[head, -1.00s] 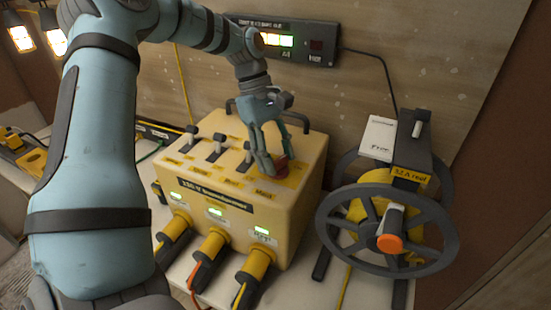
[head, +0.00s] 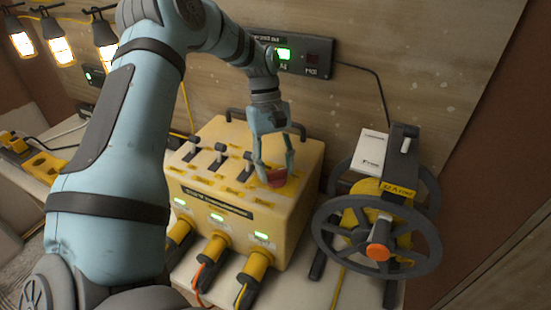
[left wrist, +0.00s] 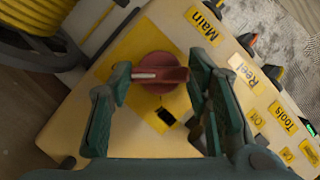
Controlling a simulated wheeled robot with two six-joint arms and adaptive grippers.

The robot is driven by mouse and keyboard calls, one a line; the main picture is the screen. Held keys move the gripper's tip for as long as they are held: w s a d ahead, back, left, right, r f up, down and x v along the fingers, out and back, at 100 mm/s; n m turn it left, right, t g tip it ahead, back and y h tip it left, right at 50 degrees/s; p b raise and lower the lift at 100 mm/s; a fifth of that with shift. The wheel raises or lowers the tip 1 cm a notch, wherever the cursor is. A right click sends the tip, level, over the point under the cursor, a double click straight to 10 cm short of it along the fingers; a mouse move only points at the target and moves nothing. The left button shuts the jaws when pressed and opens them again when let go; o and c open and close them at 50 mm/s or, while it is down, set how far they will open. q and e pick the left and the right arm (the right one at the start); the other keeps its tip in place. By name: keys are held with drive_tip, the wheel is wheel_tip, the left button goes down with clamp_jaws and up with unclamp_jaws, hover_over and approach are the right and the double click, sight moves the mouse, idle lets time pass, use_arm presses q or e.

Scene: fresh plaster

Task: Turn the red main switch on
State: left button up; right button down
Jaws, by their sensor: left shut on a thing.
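The red main switch (head: 277,179) is a round knob with a raised grip bar, on top of the yellow transformer box (head: 215,205) near its right end. In the left wrist view the red knob (left wrist: 160,66) sits on a yellow plate, its bar lying across the picture with a pale line at its left end. My left gripper (head: 274,172) reaches down from above and is shut on the knob, one finger at each end of the bar. My right gripper is not in view.
Several levers (head: 220,152) stand left of the knob, and a dark handle bar (head: 237,114) runs behind. Yellow plugs (head: 257,263) with lit green labels fill the front. A cable reel (head: 375,230) stands close on the right. A display box (head: 318,57) hangs on the wall.

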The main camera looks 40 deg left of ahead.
use_arm(q)
drive_tip(key=o, duration=1.2)
drive_tip(key=shift+c, duration=0.2)
